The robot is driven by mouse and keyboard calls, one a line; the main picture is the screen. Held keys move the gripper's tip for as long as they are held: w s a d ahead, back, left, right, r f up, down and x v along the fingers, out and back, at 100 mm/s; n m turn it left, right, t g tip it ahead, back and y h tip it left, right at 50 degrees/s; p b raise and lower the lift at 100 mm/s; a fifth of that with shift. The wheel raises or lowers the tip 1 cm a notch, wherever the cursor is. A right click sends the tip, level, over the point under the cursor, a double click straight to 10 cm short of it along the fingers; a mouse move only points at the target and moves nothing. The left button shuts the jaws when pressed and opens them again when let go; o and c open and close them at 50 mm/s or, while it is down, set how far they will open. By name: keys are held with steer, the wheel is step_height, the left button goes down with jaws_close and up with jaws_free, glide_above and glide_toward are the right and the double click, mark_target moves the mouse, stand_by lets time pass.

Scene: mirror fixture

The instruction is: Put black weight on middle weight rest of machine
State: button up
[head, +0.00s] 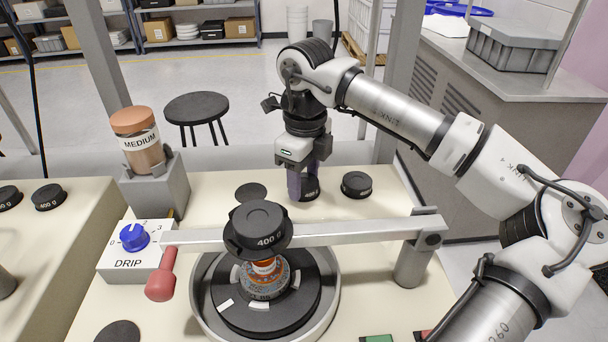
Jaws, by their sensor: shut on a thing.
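My gripper (301,182) points down at the far side of the machine table, shut on a black weight (312,191). The fingers hide the weight's left part. I cannot tell whether it touches the table. Another black weight (357,184) stands just to its right. A large black weight marked 400 g (258,228) sits on the machine's lever bar (340,232), above the round turntable (222,296). A flat black disc (250,192), which looks like an empty rest, lies left of my gripper. Another flat disc (118,332) is at the front left.
A DRIP box with a blue knob (134,236), a red handle (161,284) and a MEDIUM jar (138,139) on a grey stand are at left. The lever's post (412,262) stands at right. More weights (48,197) sit on the neighbouring table. A grey frame upright (400,80) rises behind.

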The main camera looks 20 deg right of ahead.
mark_target(305, 182)
steer(key=shift+f, duration=0.2)
steer(key=o, duration=1.3)
steer(key=shift+c, duration=0.2)
steer(key=shift+r, duration=0.1)
step_height(305, 182, up, 12)
steer(key=shift+r, duration=0.15)
